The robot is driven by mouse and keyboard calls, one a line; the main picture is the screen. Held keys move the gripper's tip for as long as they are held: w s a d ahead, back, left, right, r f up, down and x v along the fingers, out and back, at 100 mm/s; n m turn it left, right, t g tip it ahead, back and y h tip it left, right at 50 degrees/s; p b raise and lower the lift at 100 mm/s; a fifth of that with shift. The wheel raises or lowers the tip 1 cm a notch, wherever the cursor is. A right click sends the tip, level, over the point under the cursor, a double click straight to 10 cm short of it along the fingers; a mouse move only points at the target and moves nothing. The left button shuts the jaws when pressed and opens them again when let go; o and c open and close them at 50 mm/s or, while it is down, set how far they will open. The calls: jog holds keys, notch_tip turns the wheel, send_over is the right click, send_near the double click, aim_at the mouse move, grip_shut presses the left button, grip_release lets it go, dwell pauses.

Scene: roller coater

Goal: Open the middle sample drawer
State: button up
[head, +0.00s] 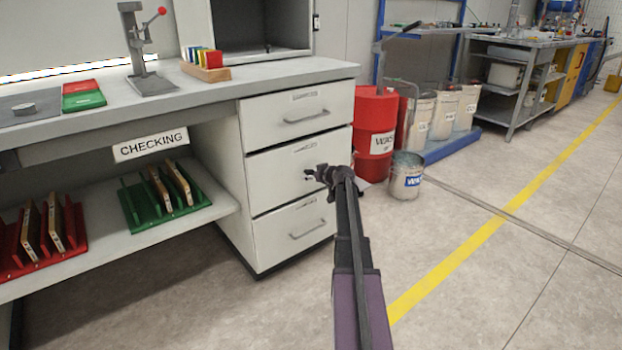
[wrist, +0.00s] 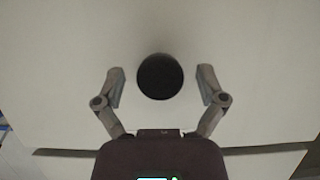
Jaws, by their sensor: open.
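The middle sample drawer (head: 275,177) is a white front between two other drawers in the white cabinet under the bench. It looks shut, level with its neighbours. My gripper (head: 314,175) is at the right part of this front and hides some of it. In the wrist view my gripper (wrist: 161,88) is open, its two fingers apart on either side of a dark round, knob-like shape (wrist: 160,76) against the white front. Neither finger appears to touch it. The distance to it is hard to tell.
The top drawer (head: 270,118) and bottom drawer (head: 275,238) have bar handles and look shut. A red drum (head: 375,115) and a metal bucket (head: 406,178) stand right of the cabinet. The floor in front is clear.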

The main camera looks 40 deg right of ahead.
jog(key=shift+w+f, duration=0.1)
jog(key=shift+w, duration=0.1)
jog(key=shift+c, duration=0.2)
grip_shut()
jog(key=shift+s, duration=0.15)
